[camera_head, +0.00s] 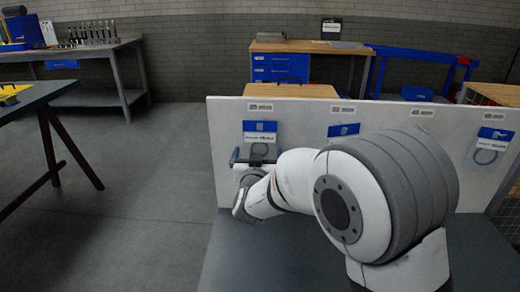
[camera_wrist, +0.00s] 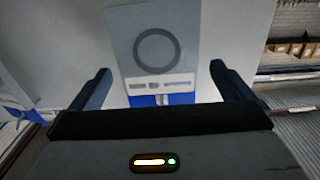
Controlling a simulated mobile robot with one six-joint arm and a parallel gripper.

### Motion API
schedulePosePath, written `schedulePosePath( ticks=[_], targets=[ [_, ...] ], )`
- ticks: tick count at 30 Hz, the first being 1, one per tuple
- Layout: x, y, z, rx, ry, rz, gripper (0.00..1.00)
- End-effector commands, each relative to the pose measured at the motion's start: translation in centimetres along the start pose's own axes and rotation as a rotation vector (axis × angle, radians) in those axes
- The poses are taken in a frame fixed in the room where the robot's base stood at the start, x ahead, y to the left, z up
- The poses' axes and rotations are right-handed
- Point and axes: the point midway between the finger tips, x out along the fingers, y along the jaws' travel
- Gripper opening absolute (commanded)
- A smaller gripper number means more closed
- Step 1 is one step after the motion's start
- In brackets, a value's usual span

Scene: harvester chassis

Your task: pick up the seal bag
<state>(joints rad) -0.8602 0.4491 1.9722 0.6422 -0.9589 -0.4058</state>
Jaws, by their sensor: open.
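A clear seal bag with a blue header (camera_head: 260,127) hangs on the white panel at the left, its lower part largely hidden behind my gripper (camera_head: 255,161). In the wrist view the bag (camera_wrist: 187,38) appears upside down, with a dark ring inside and the blue header low in the picture. My gripper (camera_wrist: 160,72) is open, with one finger on each side of the bag. I see no finger closed on it. Whether they touch it I cannot tell. Similar bags hang farther right, one half hidden behind my arm and one (camera_head: 488,146) at the right. Their print is too small to read.
The white panel (camera_head: 228,130) stands upright on a dark table (camera_head: 225,255), with small labels along its top. A workbench (camera_head: 95,50) with tools is at the back left, and a dark table (camera_head: 40,92) is at the left. Open grey floor (camera_head: 140,190) lies between.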

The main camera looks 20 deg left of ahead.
Motion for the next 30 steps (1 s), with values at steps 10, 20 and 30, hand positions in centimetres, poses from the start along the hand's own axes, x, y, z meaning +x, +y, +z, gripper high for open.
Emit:
schedulePosePath(
  ticks=[10,20,30],
  targets=[
    [4.7,0.4,0.0,0.000,0.000,0.001,1.00],
    [5.0,0.3,0.0,0.000,0.000,-0.001,0.96],
    [5.0,0.3,0.0,0.000,0.000,-0.001,0.69]
  ],
)
